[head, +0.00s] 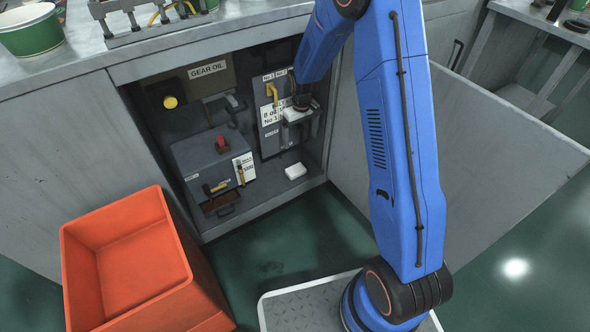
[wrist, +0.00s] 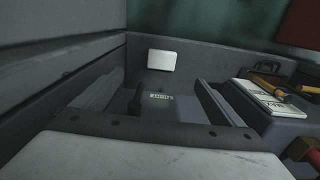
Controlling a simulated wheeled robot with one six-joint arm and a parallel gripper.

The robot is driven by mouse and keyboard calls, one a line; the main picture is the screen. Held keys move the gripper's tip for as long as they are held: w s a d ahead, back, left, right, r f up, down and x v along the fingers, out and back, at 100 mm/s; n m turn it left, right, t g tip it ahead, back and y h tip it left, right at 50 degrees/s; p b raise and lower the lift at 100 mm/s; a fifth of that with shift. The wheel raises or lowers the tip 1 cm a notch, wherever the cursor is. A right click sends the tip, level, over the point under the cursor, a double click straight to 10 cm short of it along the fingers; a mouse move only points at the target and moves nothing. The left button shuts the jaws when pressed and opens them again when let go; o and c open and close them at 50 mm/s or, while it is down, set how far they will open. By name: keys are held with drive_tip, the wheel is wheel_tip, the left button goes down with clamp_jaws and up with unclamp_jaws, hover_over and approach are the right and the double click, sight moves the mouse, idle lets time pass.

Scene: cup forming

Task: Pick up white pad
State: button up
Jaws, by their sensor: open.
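A white pad (head: 295,171) lies flat on the floor of the open cabinet, near its right front corner. The pad also shows in the wrist view (wrist: 165,60), at top centre, beyond the fingers. My gripper (head: 301,136) reaches into the cabinet above the pad and apart from it. In the wrist view my gripper (wrist: 160,90) is open, with its two grey fingers spread and nothing held between them.
A grey box with a red knob (head: 222,143) stands left of the pad. A grey panel with yellow handles (head: 270,115) is behind. The cabinet's open door (head: 490,170) extends right. An orange bin (head: 142,265) stands in front at left.

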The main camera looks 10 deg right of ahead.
wheel_tip(320, 180, down, 5)
drive_tip(key=w, duration=0.2)
hover_over(297, 171)
drive_tip(key=w, duration=0.1)
drive_tip(key=f, duration=1.1)
drive_tip(key=shift+d+f, duration=0.15)
drive_tip(key=shift+d, duration=0.15)
drive_tip(key=shift+s+a+f, duration=0.1)
drive_tip(key=shift+s+f, duration=0.05)
drive_tip(key=shift+f, duration=0.5)
drive_tip(key=f, duration=0.4)
drive_tip(key=shift+s+a, duration=0.15)
drive_tip(key=shift+s, duration=0.05)
drive_tip(key=shift+c, duration=0.7)
drive_tip(key=c, duration=1.1)
drive_tip(key=shift+o, duration=0.2)
drive_tip(key=shift+r, duration=0.1)
drive_tip(key=shift+c, duration=0.2)
